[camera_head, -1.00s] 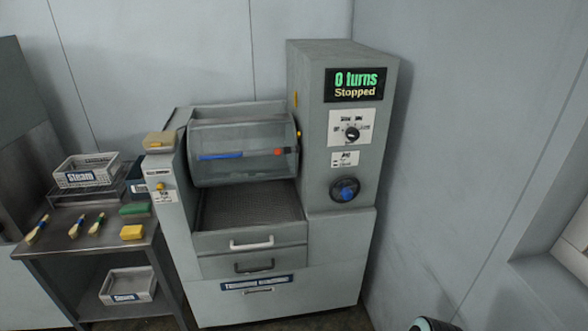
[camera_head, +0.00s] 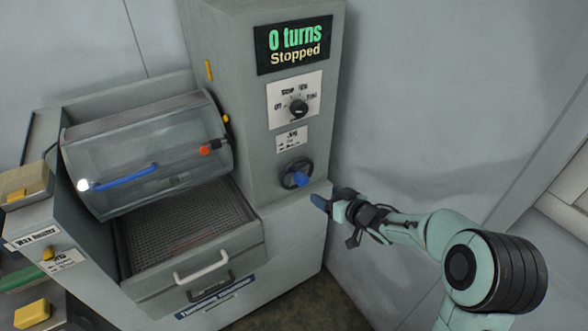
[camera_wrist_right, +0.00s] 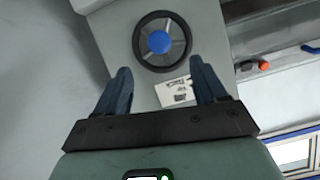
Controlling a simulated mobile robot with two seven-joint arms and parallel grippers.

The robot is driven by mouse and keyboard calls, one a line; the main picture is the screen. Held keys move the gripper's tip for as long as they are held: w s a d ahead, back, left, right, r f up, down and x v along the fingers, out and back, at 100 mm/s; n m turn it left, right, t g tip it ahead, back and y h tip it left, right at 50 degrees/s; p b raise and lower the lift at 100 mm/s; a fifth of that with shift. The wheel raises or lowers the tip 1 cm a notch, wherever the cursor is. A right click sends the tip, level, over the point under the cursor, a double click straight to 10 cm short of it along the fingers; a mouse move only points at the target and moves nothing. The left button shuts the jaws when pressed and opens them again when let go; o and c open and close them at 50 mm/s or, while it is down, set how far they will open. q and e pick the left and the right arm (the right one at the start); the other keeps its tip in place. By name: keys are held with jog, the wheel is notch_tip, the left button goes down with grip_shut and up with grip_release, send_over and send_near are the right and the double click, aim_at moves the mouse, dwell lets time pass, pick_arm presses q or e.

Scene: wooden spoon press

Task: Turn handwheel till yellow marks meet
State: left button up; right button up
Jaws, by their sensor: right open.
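The handwheel (camera_head: 296,174) is a dark ring with spokes and a blue centre on the front of the machine's tall housing. It also shows in the right wrist view (camera_wrist_right: 162,41), ahead of the fingers. My right gripper (camera_head: 325,203) is just right of and below the handwheel, apart from it. In the right wrist view my right gripper (camera_wrist_right: 160,92) is open and empty, with two blue fingers. A yellow mark (camera_head: 209,70) is on the housing's left side. Another yellow spot (camera_head: 226,119) is at the drum's right rim, below that mark. My left gripper is out of view.
A clear drum (camera_head: 150,160) with a blue handle and orange latch sits left of the housing, above a mesh tray (camera_head: 180,222). The display (camera_head: 294,45) reads 0 turns, Stopped. A selector knob (camera_head: 298,107) is above the handwheel. Wall stands to the right.

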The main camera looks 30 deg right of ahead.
aim_at(305, 181)
jog(key=x, duration=0.8)
jog(key=p+x, duration=0.1)
jog(key=x, duration=0.3)
jog(key=shift+w+d+r, duration=0.1)
jog(key=shift+w+r, duration=0.1)
jog(key=shift+w, duration=0.25)
jog(key=shift+c, duration=0.3)
jog(key=c, duration=1)
